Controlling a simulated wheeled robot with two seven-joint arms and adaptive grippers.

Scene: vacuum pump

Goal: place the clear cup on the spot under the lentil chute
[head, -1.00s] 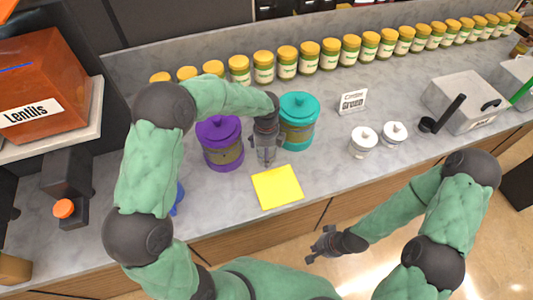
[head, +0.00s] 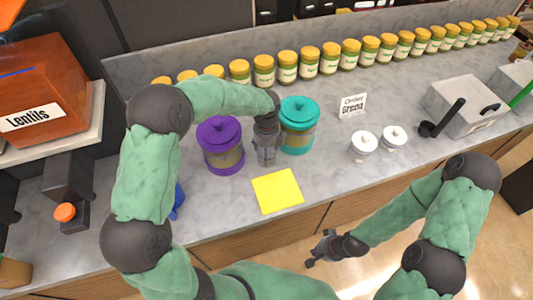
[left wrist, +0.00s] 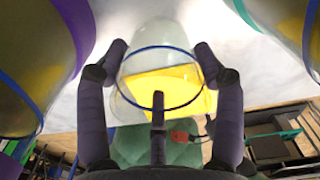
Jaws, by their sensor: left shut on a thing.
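The clear cup (left wrist: 160,55) has a blue line around its rim and shows between my left fingers in the left wrist view. My left gripper (head: 266,160) is shut on it, between the purple-lidded jar (head: 220,146) and the teal-lidded jar (head: 299,126). In the head view the cup is hard to make out behind the fingers. The lentil dispenser (head: 42,83), an orange bin labelled Lentils, stands at the far left. A dark unit with an orange knob (head: 64,212) is below it; I cannot make out the spot under the chute. My right gripper (head: 323,247) is empty and looks open, off the counter's front edge.
A yellow square (head: 277,190) lies on the counter in front of the left gripper. A blue object (head: 178,200) is partly hidden by my left arm. A row of yellow-lidded jars lines the back.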

